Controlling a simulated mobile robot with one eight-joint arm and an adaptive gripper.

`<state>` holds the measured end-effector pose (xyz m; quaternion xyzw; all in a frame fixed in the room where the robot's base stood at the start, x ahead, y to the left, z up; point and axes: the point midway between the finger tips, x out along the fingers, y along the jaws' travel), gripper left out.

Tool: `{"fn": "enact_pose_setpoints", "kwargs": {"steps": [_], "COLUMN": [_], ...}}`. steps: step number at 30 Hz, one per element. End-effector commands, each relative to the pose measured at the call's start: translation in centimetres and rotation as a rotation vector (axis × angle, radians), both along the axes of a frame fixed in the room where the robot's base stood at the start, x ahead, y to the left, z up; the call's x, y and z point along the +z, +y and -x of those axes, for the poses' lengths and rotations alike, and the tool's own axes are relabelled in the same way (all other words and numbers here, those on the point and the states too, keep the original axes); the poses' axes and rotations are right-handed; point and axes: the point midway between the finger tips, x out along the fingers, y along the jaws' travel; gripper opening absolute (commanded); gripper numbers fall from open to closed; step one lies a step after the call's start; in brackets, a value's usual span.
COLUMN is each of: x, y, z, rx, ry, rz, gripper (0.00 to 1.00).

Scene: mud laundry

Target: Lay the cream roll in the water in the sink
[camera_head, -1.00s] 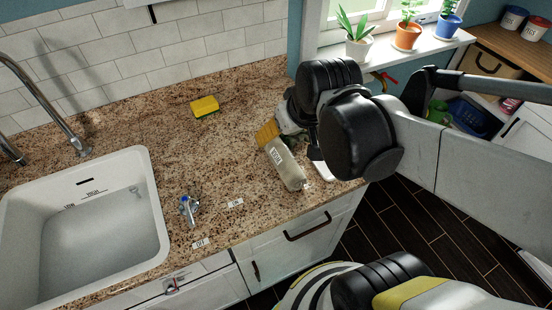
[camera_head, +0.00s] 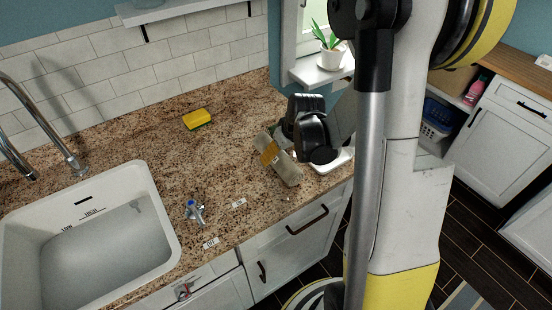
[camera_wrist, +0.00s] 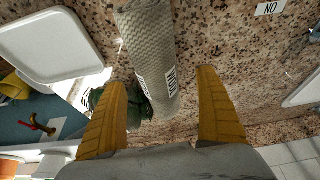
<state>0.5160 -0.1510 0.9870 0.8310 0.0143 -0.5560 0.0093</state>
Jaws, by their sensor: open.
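The cream roll (camera_head: 290,175) lies on the speckled counter near its front edge, right of the sink. It is a textured cylinder with a dark-lettered label; it also shows in the wrist view (camera_wrist: 147,35). My gripper (camera_head: 270,151) is at the roll, with a yellow finger in front of its upper part. In the wrist view my gripper (camera_wrist: 162,78) is open, its two yellow fingers apart on either side of the roll's near end, with gaps showing. The white sink (camera_head: 168,225) is at the left, with LOW and HIGH marks inside and a greyish water surface.
A yellow sponge (camera_head: 197,119) lies at the back of the counter. A white tray (camera_head: 335,161) lies right of the roll. A metal faucet (camera_head: 60,145) rises behind the sink.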

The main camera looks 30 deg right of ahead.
Motion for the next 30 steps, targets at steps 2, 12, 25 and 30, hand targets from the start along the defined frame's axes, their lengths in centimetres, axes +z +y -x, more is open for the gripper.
{"fn": "enact_pose_setpoints", "kwargs": {"steps": [2,12,25,30], "x": [-0.6,-4.7,-4.8,-4.8], "y": [0.0,-0.4,-0.4,-0.4], "z": [-0.2,-2.4,-2.5,-2.5], "rx": [0.0,0.001,0.0,0.0], "ry": [0.0,0.0,0.0,-0.001], "rz": [0.0,0.0,0.0,0.0], "gripper": [0.83,0.83,0.38,0.15]}}
